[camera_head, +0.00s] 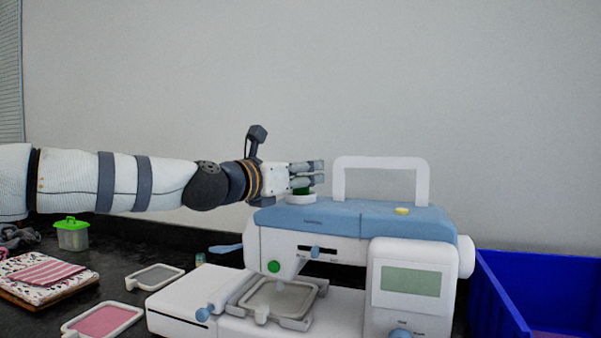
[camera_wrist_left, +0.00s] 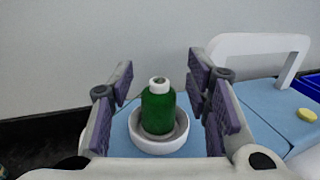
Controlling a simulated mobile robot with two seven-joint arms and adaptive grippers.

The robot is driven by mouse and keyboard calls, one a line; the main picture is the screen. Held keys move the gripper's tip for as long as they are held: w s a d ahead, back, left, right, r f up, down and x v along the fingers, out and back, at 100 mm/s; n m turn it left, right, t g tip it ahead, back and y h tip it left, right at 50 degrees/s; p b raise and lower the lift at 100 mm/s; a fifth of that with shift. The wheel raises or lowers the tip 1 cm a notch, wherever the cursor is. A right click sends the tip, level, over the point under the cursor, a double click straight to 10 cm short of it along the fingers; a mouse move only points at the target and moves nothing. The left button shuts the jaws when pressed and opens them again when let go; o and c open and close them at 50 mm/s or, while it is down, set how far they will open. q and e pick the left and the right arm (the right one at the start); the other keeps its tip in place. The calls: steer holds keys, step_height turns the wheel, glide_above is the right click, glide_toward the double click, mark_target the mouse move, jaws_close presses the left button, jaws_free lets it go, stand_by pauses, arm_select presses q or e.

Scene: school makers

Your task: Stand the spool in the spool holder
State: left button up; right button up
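The green spool (camera_wrist_left: 158,110) with a white top stands upright inside the round white spool holder (camera_wrist_left: 160,146) in the left wrist view. In the head view the spool (camera_head: 302,190) is mostly hidden by the gripper, above the holder (camera_head: 300,198) on the left end of the blue top of the sewing machine (camera_head: 340,218). My left gripper (camera_wrist_left: 158,100) has its fingers on both sides of the spool, with a clear gap on each side. It is open; it also shows in the head view (camera_head: 318,173). My right gripper is out of view.
The machine's white carrying handle (camera_head: 380,163) rises right of the gripper. A yellow knob (camera_head: 401,211) sits on its top. A blue bin (camera_head: 500,295) stands at right. Hoops, folded fabric (camera_head: 45,275) and a green-lidded box (camera_head: 72,235) lie at left.

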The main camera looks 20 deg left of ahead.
arm_select(q)
steer(key=shift+s+a+r, duration=0.1)
steer(key=shift+s+r, duration=0.15)
steer(key=shift+r, duration=0.25)
steer(key=p+v, duration=0.2)
steer(key=v, duration=0.9)
steer(key=shift+s+f, duration=0.2)
steer(key=shift+f, duration=0.05)
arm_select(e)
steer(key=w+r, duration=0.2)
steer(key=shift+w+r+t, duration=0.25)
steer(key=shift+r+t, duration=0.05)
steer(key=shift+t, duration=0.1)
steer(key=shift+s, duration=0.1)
